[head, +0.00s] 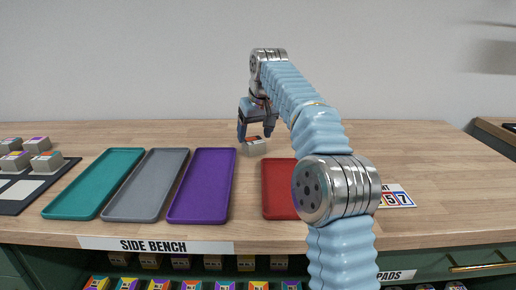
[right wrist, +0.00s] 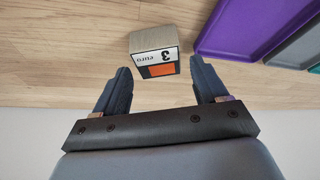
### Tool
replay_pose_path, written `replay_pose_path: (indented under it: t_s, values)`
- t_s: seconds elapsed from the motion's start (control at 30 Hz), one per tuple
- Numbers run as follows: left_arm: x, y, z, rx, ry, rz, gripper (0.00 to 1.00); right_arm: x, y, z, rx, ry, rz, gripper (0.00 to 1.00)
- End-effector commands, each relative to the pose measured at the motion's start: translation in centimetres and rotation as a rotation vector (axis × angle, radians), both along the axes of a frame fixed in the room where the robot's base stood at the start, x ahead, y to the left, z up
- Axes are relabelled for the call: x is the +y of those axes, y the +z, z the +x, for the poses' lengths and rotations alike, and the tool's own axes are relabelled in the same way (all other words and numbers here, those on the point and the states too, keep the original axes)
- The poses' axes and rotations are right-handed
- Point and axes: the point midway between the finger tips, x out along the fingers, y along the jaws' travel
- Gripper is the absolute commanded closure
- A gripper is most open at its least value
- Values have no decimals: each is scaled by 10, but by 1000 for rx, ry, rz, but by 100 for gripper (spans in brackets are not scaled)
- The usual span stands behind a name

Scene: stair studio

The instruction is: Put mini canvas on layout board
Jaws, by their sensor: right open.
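A small beige block with an orange square and a "3 euro" label, which I take for the mini canvas (head: 254,148), stands on the bench behind the trays. In the right wrist view the block (right wrist: 155,53) lies just beyond the fingertips, roughly centred between them. My right gripper (head: 256,134) is open and empty, pointing down close to the block; in the right wrist view its two fingers (right wrist: 160,78) are spread wide. The layout board (head: 70,166), dark with pale squares, lies at the far left, cut off by the picture edge. My left gripper is out of view.
Several similar blocks (head: 40,145) stand on the board. Teal (head: 62,213), grey (head: 125,215), purple (head: 185,217) and red (head: 272,213) trays lie empty along the front; my arm hides part of the red one. A number card (head: 398,198) lies to the right. The bench's back right is clear.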

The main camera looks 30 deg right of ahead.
Motion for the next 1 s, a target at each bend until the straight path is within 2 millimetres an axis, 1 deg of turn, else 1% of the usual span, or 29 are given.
replay_pose_path:
  t_s: [0.03, 0.1, 0.2, 0.3, 0.5, 0.67, 0.7, 0.77, 1.0]
  values:
    - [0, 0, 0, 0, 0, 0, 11, 0, -8, 7, 4, -1, -1, 28]
    - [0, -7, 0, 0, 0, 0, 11, 1, -22, 15, 4, 0, -2, 28]
    - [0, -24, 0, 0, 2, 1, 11, 2, -37, 17, 1, 1, -1, 28]
    - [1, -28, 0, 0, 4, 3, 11, 3, -41, 18, 1, 1, 0, 28]
    - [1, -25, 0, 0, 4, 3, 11, 3, -38, 18, 2, 1, 0, 28]
    - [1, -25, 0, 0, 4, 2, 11, 3, -38, 18, 1, 1, 0, 52]
    - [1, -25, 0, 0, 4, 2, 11, 3, -38, 18, 1, 1, 0, 58]
    - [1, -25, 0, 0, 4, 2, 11, 3, -38, 18, 1, 1, 0, 66]
    - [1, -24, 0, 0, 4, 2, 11, 3, -37, 18, 1, 1, 0, 66]
